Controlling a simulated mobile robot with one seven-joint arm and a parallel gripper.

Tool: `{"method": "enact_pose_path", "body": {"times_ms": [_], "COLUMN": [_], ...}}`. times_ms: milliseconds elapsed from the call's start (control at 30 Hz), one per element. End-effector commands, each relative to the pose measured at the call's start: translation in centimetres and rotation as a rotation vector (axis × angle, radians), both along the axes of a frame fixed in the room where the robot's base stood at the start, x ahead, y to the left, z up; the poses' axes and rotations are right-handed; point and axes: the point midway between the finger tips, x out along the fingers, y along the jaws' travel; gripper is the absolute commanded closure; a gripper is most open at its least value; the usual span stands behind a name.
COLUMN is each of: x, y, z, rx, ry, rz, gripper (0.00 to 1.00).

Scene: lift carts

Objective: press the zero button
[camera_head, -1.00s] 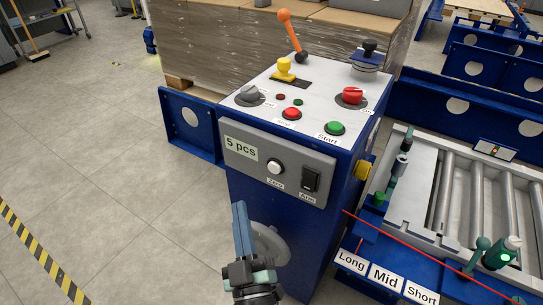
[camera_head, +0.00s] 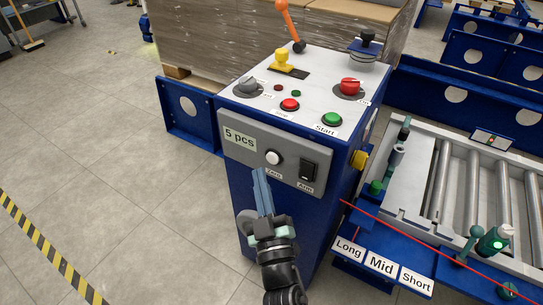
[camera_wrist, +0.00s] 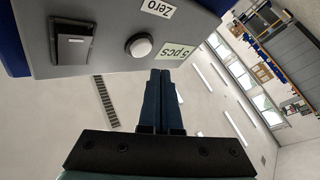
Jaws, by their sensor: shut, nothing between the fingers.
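The zero button (camera_head: 273,158) is a round white button on the grey front panel (camera_head: 232,120) of the blue control cabinet. The label "Zero" sits just below it, and a black rocker switch (camera_head: 308,172) marked "Arm" is to its right. In the wrist view the zero button (camera_wrist: 139,46) shows upside down, above and left of my fingertips. My gripper (camera_head: 261,172) is shut and empty. In the head view its fingertips are just below and slightly left of the button. They look apart from it.
The cabinet top carries a red button (camera_head: 290,104), a green Start button (camera_head: 331,119), a red knob (camera_head: 350,87), a yellow handle (camera_head: 284,62) and an orange lever (camera_head: 286,20). A roller conveyor (camera_head: 440,190) stands at the right.

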Motion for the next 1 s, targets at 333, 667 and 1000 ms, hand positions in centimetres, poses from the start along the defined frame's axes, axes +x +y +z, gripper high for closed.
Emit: {"method": "enact_pose_path", "body": {"times_ms": [333,667,1000], "x": [1.41,1.39,1.39], "y": [-1.02,-1.00,-0.98], "z": [0.05,0.02,0.01], "rx": [0.001,0.001,0.001], "ry": [-0.001,0.000,0.000], "rz": [0.001,0.000,0.000], "gripper": [1.00,1.00,1.00]}}
